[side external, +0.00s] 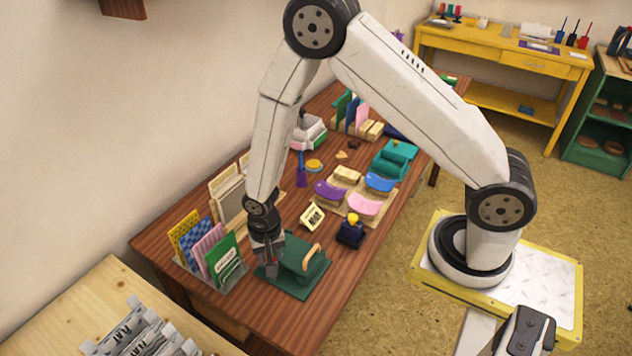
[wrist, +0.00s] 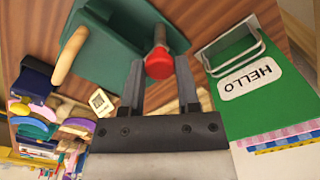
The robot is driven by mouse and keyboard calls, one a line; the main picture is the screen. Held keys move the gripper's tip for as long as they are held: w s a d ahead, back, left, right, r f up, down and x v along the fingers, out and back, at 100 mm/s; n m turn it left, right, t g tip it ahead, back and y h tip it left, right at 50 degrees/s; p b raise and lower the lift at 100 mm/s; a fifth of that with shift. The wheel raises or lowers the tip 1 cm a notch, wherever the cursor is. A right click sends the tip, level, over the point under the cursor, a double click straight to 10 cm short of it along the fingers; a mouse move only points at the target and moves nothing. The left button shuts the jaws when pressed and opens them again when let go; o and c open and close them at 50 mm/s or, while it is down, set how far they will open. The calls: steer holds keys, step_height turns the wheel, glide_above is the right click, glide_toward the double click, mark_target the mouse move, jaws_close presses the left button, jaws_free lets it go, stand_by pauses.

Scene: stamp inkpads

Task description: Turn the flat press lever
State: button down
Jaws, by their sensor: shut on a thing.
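The flat press is a dark green block on a green base plate (side external: 318,281) at the near end of the brown table. It has a curved light wooden handle (side external: 312,257), which also shows in the wrist view (wrist: 70,52). The press lever is a short rod with a red knob (wrist: 159,66), seen between my fingers in the wrist view. My gripper (side external: 270,266) points down at the left side of the press and is shut on the lever. In the side view my fingers mostly hide the lever.
A rack of cards, with a green HELLO card (wrist: 245,85) in front, stands close beside my gripper. Purple (side external: 329,191), blue (side external: 381,181) and pink (side external: 364,204) curved pads sit on a board farther back.

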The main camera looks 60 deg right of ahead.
steer(key=shift+m, duration=0.6)
steer(key=shift+c, duration=1.7)
jaws_free()
steer(key=shift+r, duration=0.2)
steer(key=shift+r, duration=3.75)
steer(key=shift+r, duration=0.1)
